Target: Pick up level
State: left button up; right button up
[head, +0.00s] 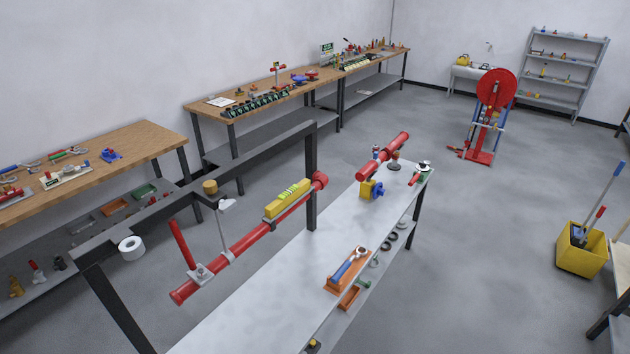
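A yellow level (287,199) with greenish markings on its side rests along the top of a long red pipe (250,239). The pipe hangs at a slant across the near end of the white table (300,265), beside a dark metal frame (200,184). The level lies toward the pipe's upper right end, near the frame's upright post. Neither of my grippers shows in the head view, so I cannot see how they stand.
An orange tray (338,284) with a blue-handled tool sits at the table's right edge. A blue and yellow valve (370,190) and another red pipe (383,156) stand farther back. A yellow bucket (581,257) stands at right. The grey floor between is open.

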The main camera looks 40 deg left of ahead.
aim_at(284, 200)
jog(key=i, duration=3.4)
jog(key=u, duration=4.35)
jog(key=i, duration=0.6)
